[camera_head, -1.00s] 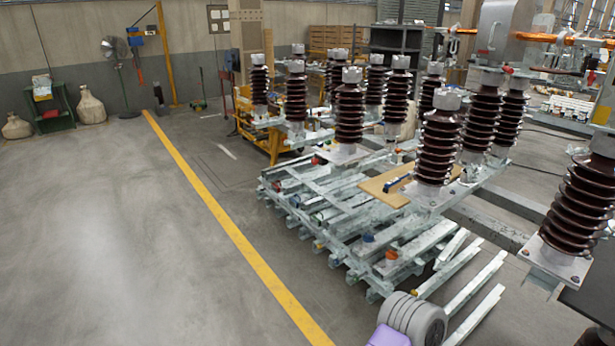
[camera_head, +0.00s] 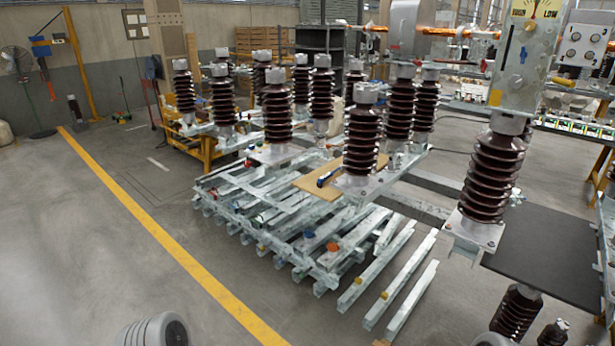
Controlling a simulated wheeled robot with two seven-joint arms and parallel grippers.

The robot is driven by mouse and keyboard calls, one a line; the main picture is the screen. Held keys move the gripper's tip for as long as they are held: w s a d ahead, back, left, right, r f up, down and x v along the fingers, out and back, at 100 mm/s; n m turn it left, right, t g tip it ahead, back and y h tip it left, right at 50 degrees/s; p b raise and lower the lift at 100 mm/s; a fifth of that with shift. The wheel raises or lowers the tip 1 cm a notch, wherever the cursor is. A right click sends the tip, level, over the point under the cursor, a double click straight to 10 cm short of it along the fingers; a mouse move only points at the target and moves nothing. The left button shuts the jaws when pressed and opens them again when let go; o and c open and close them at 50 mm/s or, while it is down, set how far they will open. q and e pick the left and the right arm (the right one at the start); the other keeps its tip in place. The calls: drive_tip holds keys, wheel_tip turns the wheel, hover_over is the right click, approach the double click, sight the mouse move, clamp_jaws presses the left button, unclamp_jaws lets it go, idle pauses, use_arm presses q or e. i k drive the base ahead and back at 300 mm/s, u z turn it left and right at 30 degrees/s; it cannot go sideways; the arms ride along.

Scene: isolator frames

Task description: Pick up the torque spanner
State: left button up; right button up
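A small dark tool with a blue part (camera_head: 328,177) lies on a tan board (camera_head: 312,183) on the pale metal frames, near the middle of the camera_head view. It may be the torque spanner, but it is too small to be sure. It lies just left of the foot of a brown ribbed insulator (camera_head: 362,140). Neither of my grippers is in view. A grey rounded part of my own arm shows at the bottom left, well away from the tool.
Stacked pale metal frames (camera_head: 300,215) fill the middle, with several brown insulators standing on and around them. A dark tabletop (camera_head: 555,255) and a control box with a gauge (camera_head: 535,50) are at right. The floor left of the yellow line (camera_head: 165,240) is clear.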

sight(329, 174)
drive_tip(key=u, duration=0.2)
drive_tip(key=i, duration=1.9)
drive_tip(key=u, duration=1.4)
drive_tip(key=i, duration=0.85)
drive_tip(key=z, duration=1.4)
